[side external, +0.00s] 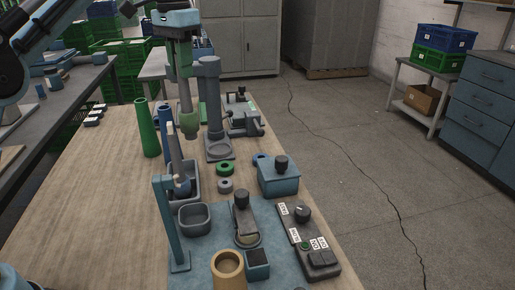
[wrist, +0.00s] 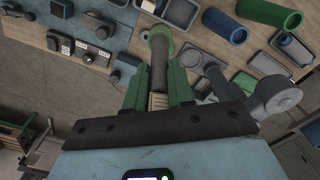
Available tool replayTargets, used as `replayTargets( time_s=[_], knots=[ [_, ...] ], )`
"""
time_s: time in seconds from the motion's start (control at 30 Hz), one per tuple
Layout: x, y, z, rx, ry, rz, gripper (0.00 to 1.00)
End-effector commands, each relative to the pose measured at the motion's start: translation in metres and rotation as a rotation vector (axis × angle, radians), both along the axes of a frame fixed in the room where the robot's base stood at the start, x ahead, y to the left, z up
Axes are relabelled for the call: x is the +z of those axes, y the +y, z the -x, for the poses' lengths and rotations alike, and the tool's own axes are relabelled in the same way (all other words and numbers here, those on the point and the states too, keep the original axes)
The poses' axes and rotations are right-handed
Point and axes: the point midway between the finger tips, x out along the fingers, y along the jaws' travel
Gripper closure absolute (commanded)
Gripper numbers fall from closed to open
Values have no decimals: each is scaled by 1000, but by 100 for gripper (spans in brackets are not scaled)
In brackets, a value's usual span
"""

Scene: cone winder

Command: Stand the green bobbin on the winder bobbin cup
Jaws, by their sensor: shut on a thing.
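My gripper (side external: 181,68) is shut on the green bobbin (side external: 190,118), a slim grey-wound piece with a green lower end. The bobbin hangs nearly upright, green end down, left of a grey stand. In the wrist view the green bobbin (wrist: 159,65) sits between the green fingers of my gripper (wrist: 157,85), its green end pointing away. The grey stand (side external: 210,98) has a shallow round cup (side external: 219,150) at its foot; I cannot tell for certain that this is the winder bobbin cup. The cup looks empty, and the bobbin is apart from it.
A green cone (side external: 146,128) and a blue cone (side external: 165,118) stand left of the bobbin. A blue post (side external: 171,222), a blue box (side external: 279,178) and a switch panel (side external: 308,240) stand nearer. The table's left part is clear.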

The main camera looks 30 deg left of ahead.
Motion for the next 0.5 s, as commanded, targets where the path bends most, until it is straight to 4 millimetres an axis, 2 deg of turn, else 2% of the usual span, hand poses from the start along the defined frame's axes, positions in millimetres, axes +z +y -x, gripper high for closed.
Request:
replayTargets(
  time_s=[0.1,0.23,0.5],
  knots=[
    [-2,-23,6,36,0,0,100],
    [-6,-37,14,6,0,-1,100],
    [-20,-58,40,-206,-1,-2,100]
  ],
)
